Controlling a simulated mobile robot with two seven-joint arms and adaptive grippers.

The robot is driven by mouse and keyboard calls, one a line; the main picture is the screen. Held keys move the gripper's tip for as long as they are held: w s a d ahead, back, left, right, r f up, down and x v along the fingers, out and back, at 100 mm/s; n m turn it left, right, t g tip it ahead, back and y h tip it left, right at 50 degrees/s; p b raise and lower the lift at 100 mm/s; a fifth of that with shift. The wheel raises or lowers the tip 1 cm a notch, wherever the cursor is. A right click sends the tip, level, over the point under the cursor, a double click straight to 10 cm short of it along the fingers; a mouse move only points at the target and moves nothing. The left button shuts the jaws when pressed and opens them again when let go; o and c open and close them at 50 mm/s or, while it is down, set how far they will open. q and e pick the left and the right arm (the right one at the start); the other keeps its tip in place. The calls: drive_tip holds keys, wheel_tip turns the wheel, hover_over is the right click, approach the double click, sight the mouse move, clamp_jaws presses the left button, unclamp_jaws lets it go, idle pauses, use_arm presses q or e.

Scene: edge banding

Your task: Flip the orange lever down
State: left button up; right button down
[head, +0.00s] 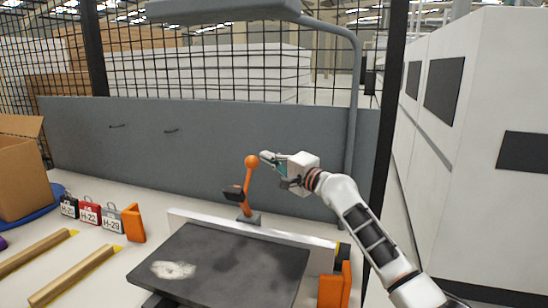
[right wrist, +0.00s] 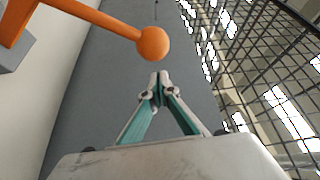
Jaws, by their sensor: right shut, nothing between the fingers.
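The orange lever (head: 248,186) stands nearly upright on a small grey base behind the dark plate, with a round knob (head: 251,161) at its top. My right gripper (head: 265,157) is shut and empty, its fingertips just right of the knob in the head view. In the right wrist view the lever arm (right wrist: 98,17) comes in from the upper left and its knob (right wrist: 152,43) is just beyond the shut fingertips (right wrist: 159,76). Whether they touch the knob I cannot tell. My left gripper is not in view.
A dark plate (head: 225,268) with a pale smudge lies in front of the lever. A grey panel (head: 200,137) and mesh fence stand behind; a white cabinet (head: 480,140) is right.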

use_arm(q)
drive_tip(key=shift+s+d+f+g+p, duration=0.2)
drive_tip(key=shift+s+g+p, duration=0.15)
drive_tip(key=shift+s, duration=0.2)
use_arm(e)
drive_tip(key=shift+s+a+f, duration=0.1)
drive_tip(key=shift+s+a, duration=0.2)
drive_tip(key=shift+s, duration=0.2)
drive_tip(key=shift+s+a, duration=0.3)
drive_tip(key=shift+s, duration=0.2)
drive_tip(key=shift+s, duration=0.1)
